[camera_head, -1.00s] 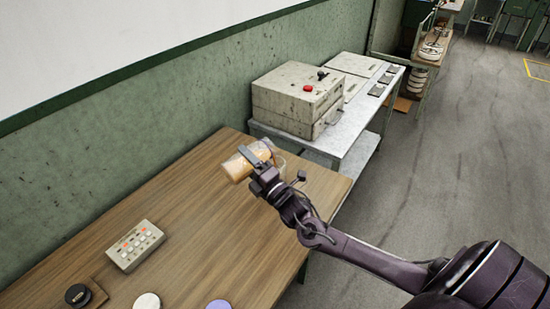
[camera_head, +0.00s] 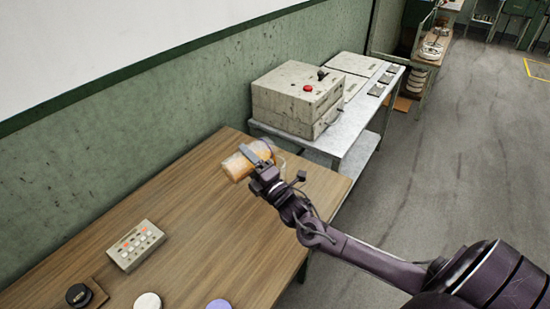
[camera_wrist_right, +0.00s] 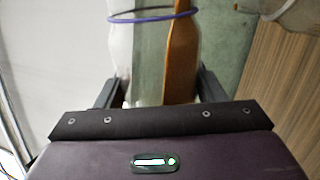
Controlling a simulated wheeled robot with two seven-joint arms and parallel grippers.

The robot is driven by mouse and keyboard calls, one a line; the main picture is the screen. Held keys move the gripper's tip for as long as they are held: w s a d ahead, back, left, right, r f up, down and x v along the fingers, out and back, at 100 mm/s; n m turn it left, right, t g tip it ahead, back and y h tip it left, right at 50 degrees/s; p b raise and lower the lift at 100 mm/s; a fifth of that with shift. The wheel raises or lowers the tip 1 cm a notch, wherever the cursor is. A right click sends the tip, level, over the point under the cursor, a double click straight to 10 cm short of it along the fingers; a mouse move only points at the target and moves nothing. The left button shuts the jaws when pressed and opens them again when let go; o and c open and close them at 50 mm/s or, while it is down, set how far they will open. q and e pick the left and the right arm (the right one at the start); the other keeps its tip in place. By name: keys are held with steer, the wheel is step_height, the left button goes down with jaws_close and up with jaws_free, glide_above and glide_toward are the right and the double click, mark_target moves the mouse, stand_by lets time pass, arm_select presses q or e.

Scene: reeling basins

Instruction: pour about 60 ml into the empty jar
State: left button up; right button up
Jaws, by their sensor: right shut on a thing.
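My right gripper (camera_head: 257,158) is shut on a clear jar (camera_head: 238,166) with orange-brown contents, held tilted far over, nearly on its side, above the far right part of the wooden table (camera_head: 190,215). In the right wrist view the held jar (camera_wrist_right: 150,55) stands between the fingers, with a purple ring around it and the orange-brown contents along its right side. A clear glass rim (camera_wrist_right: 297,14) shows at the top right of that view, apart from the held jar; most of it is cut off. I cannot tell whether any contents are flowing out. My left gripper is not in view.
A button box (camera_head: 135,245) lies on the table at left. A black knob (camera_head: 78,295), a white disc (camera_head: 147,301) and a purple disc (camera_head: 218,305) lie at the front edge. A grey control box (camera_head: 290,100) stands on a metal bench behind. The table's middle is clear.

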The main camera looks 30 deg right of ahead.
steer(key=shift+r, duration=0.1)
steer(key=f+n+b, duration=0.1)
steer(key=a+f+n+y+b, duration=0.1)
steer(key=n, duration=0.1)
steer(key=shift+s+f+b, duration=0.1)
steer(key=shift+f+b, duration=0.2)
steer(key=shift+f, duration=0.1)
steer(key=shift+d+f+n+g+y, duration=0.1)
steer(key=shift+f+n+g+y, duration=0.25)
steer(key=shift+n, duration=0.55)
steer(key=shift+r, duration=0.25)
steer(key=shift+d+r+n, duration=0.15)
steer(key=shift+n, duration=0.95)
steer(key=shift+y, duration=0.35)
